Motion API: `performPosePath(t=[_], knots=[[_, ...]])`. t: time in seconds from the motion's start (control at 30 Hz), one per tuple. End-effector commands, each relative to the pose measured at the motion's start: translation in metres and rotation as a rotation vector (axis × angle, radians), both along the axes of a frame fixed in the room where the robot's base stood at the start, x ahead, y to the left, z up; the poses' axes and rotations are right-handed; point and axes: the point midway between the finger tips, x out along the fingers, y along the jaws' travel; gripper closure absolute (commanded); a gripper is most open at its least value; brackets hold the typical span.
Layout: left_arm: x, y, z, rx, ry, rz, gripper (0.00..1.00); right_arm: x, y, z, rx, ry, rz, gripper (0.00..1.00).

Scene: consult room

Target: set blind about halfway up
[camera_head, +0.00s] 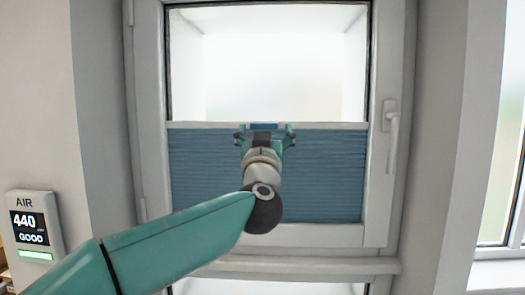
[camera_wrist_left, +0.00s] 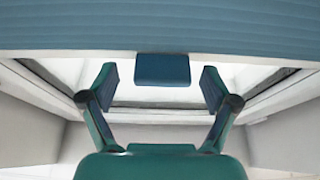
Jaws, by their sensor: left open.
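The blue pleated blind (camera_head: 325,175) covers the lower part of the window, with its white top rail (camera_head: 335,126) roughly mid-window; bare glass shows above. A small blue tab (camera_head: 264,126) sits at the middle of the rail. My left gripper (camera_head: 264,132) is at the rail, its fingers on either side of the tab. In the left wrist view, the tab (camera_wrist_left: 162,69) shows between the open fingers of my left gripper (camera_wrist_left: 160,84), with a gap on each side. The blind (camera_wrist_left: 160,28) fills the top of that view. My right gripper is not in view.
The white window frame (camera_head: 149,130) surrounds the blind, with a window handle (camera_head: 391,130) at its right. An air monitor (camera_head: 34,228) reading 440 GOOD is on the left wall. A white horizontal bar (camera_head: 330,265) runs below the window. Another window is at the right edge.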

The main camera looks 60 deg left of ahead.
Motion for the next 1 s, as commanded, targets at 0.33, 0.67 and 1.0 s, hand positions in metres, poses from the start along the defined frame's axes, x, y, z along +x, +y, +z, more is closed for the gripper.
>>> performPosePath(t=[0.33, 0.67, 1.0], knots=[[-0.037, -0.053, -0.026, 0.000, -0.003, -0.005, 0.12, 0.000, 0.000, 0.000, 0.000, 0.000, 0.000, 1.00], [-0.053, -0.076, -0.039, 0.001, 0.000, 0.001, 0.12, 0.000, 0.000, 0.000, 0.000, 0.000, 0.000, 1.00], [-0.054, -0.076, -0.040, 0.002, 0.001, 0.002, 0.12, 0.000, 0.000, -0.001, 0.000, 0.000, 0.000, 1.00]])
